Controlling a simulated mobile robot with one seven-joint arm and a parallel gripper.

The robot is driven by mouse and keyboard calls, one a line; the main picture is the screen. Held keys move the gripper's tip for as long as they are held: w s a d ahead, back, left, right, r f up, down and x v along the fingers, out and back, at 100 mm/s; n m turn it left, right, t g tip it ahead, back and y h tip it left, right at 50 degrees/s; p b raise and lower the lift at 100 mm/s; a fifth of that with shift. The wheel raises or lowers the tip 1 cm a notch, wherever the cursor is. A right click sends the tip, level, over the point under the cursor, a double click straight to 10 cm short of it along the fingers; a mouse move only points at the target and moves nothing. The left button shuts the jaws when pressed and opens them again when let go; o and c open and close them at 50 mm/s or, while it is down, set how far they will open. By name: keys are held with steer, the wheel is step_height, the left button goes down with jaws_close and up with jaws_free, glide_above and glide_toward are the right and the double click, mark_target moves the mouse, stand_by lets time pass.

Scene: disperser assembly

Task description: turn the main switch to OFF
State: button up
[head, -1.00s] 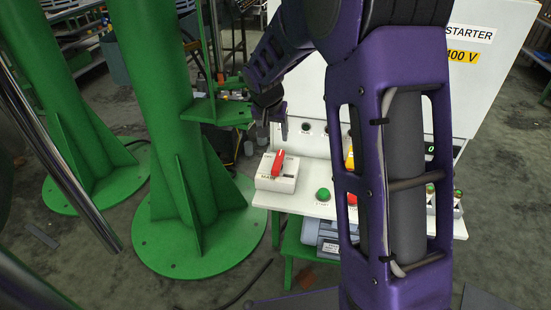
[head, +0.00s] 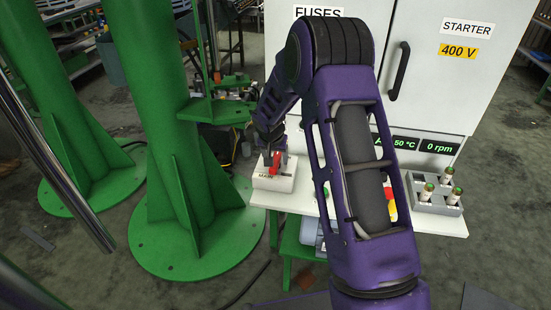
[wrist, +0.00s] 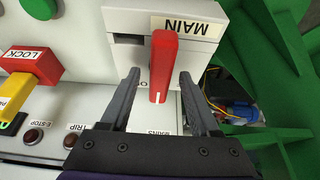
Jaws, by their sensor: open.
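The main switch is a white box (head: 284,184) with a red lever handle, at the left end of the white bench. In the wrist view the red handle (wrist: 163,65) stands between my two fingers, on the box marked MAIN (wrist: 120,22). My gripper (wrist: 155,92) is open, one dark finger on each side of the handle, with a visible gap on both sides. In the head view my gripper (head: 272,158) is over the switch and hides part of the handle. The OFF and ON lettering is mostly covered by the fingers.
A red LOCK block (wrist: 32,62) with a yellow part is beside the switch in the wrist view. Green columns (head: 180,130) stand left of the bench. A grey tray (head: 436,198) with several capped cylinders sits at the right. The white cabinet (head: 470,80) rises behind.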

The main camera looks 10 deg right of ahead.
jaws_close()
stand_by(0.3)
stand_by(0.3)
steer(key=n+y+p, duration=0.1)
steer(key=n, duration=0.1)
steer(key=n+y+p, duration=0.1)
steer(key=n+p, duration=0.1)
steer(key=shift+d+r+n, duration=0.2)
steer(key=shift+n, duration=0.1)
steer(key=n+y+p, duration=0.1)
steer(key=n+p, duration=0.2)
steer(key=n, duration=0.1)
steer(key=shift+d+n+y, duration=0.1)
steer(key=shift+n+y, duration=0.2)
steer(key=shift+y, duration=0.1)
steer(key=n, duration=0.2)
steer(key=n+y+p, duration=0.1)
steer(key=n, duration=0.1)
steer(key=shift+w+f+g, duration=0.15)
steer(key=shift+f+g, duration=0.05)
steer(key=shift+g, duration=0.2)
steer(key=shift+d+n+g+y+b, duration=0.1)
steer(key=shift+n+g+y+b, duration=0.25)
steer(key=shift+n, duration=0.75)
steer(key=shift+n+g+y+b, duration=0.25)
steer(key=shift+n+g+b, duration=0.1)
steer(key=shift+n, duration=1.05)
